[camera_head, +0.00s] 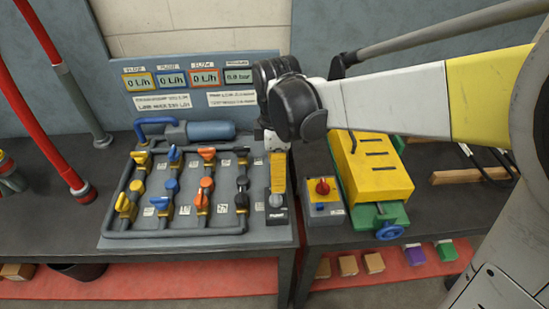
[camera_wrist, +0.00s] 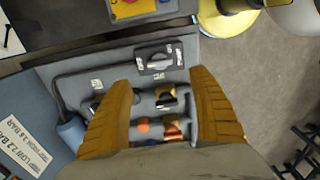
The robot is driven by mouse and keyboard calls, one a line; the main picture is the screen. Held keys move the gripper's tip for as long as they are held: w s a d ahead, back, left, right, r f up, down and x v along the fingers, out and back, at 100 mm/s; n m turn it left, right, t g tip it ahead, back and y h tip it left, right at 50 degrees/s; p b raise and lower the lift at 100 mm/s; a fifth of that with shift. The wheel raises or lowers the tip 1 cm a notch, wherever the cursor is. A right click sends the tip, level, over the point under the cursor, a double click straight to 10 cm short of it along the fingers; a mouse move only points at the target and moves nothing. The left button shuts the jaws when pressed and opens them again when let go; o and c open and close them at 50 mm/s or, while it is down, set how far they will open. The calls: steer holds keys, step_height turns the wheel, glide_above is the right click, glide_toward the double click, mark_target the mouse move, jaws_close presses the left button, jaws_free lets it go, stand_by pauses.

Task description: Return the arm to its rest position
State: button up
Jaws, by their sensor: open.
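My gripper (camera_head: 278,172) points down above the right edge of the valve panel (camera_head: 265,238), just over the grey pump switch (camera_head: 277,208). In the head view, only one orange finger shows clearly. In the wrist view, my gripper (camera_wrist: 162,85) has its two orange fingers wide apart with nothing held between them. The pump switch (camera_wrist: 158,60) lies beyond the fingertips there, and valves show between the fingers. My arm (camera_head: 390,103) is stretched across the head view from the right, with a dark wrist joint above the panel.
The panel has rows of yellow, blue, orange and black valves. A control box with a red knob (camera_head: 323,190) and a yellow and green machine (camera_head: 372,170) stand right of it. Red pipes (camera_head: 50,110) rise at left. A display board (camera_head: 195,90) stands behind.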

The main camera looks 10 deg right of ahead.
steer(key=shift+r, duration=0.6)
steer(key=s+d+r+m+t, duration=0.2)
steer(key=s+d+m, duration=0.3)
steer(key=m, duration=0.4)
steer(key=s+d+r+m+t, duration=0.3)
steer(key=s+d+m+t, duration=0.2)
steer(key=d+m, duration=0.3)
steer(key=shift+s+d+m, duration=0.25)
steer(key=shift+s+m, duration=0.15)
steer(key=shift+r, duration=0.1)
